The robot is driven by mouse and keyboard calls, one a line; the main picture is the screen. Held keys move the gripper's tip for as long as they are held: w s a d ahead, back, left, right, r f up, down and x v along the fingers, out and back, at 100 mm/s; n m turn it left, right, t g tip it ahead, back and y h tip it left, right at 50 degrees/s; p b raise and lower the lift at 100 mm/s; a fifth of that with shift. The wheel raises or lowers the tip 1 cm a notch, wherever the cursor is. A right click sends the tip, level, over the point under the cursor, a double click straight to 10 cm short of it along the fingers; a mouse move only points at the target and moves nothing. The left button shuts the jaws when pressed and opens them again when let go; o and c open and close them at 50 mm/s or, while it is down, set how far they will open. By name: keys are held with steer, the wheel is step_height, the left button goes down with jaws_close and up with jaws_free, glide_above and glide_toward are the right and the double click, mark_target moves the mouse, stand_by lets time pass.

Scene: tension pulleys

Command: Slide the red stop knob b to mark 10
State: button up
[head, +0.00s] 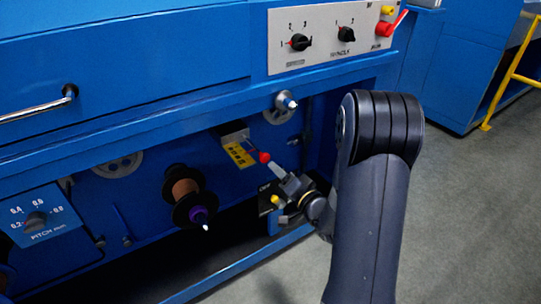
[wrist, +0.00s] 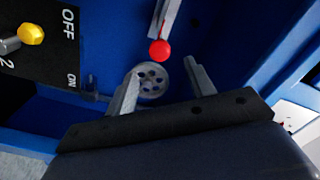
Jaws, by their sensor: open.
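The red stop knob (head: 264,157) sits at the right end of a thin red rod beside a yellow scale plate (head: 238,154) under the blue machine's ledge. The scale's marks are too small to read, so I cannot tell where the knob stands on it. In the wrist view the red knob (wrist: 160,50) lies at the end of a grey bar (wrist: 166,18). My gripper (wrist: 164,71) is open and empty. The knob is just beyond its fingertips, roughly midway between them in the picture. My gripper (head: 277,172) shows just below right of the knob.
A black OFF/ON plate (wrist: 45,60) with a yellow knob (wrist: 32,33) is at the left in the wrist view. A spool (head: 186,190) hangs left of the scale. A blue ledge (head: 180,120) runs above my gripper. Open floor (head: 465,200) lies right.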

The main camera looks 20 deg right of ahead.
mark_target(267, 159)
steer(key=b+x, duration=0.1)
steer(key=x, duration=0.7)
steer(key=shift+w+a+b, duration=0.15)
steer(key=shift+w+b, duration=0.15)
steer(key=shift+c, duration=0.5)
jaws_close()
